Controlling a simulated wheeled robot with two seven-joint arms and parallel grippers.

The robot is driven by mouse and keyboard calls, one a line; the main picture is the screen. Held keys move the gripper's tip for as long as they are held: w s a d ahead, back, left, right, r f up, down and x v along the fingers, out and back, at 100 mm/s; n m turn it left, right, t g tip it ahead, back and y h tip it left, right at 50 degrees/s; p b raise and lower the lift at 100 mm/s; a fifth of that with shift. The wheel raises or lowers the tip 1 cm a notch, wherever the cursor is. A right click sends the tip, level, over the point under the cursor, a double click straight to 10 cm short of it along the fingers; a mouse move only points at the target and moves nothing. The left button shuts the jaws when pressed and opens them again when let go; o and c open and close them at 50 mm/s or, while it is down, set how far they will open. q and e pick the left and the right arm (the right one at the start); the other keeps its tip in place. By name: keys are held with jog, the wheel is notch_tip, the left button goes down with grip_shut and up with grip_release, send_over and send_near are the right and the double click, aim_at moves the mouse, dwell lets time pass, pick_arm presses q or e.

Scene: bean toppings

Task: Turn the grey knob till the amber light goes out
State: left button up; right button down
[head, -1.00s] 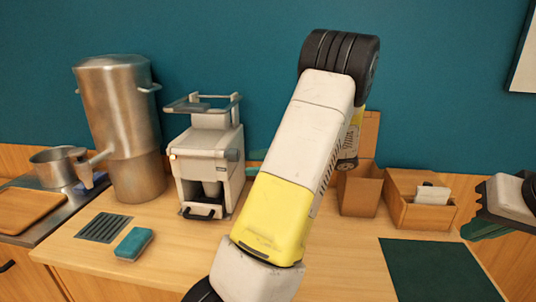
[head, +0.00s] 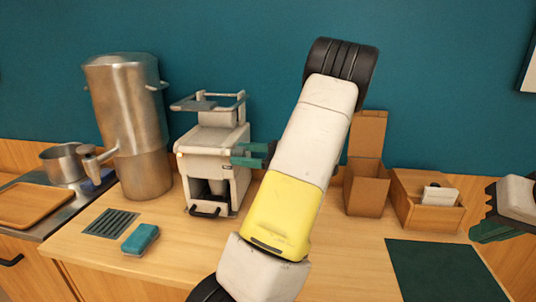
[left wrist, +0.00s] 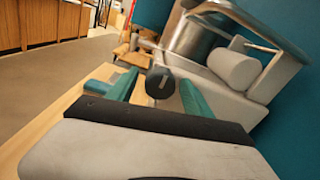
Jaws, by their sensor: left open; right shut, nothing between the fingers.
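The white machine (head: 207,140) stands on the counter left of centre. In the left wrist view its dark grey round knob (left wrist: 160,86), with a pale line on its face, lies between the open teal fingers of my left gripper (left wrist: 157,90). I cannot tell whether they touch it. In the head view my left gripper (head: 240,154) is at the machine's front right, and its fingers hide the knob. My right gripper (head: 492,233) is shut and empty at the right edge, partly out of view.
A steel urn (head: 130,120) stands left of the machine. A sponge (head: 141,240) and a drain grille (head: 110,223) are in front. A tall brown box (head: 367,190), a wooden caddy (head: 408,211) and a dark green mat (head: 440,268) are to the right.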

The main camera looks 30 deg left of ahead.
pick_arm(q)
grip_shut()
jog(key=shift+n, duration=0.3)
jog(key=n, duration=1)
jog(key=shift+n, duration=0.4)
jog(key=n, duration=0.5)
jog(key=shift+n, duration=0.3)
jog(key=n, duration=0.6)
jog(key=shift+g, duration=0.3)
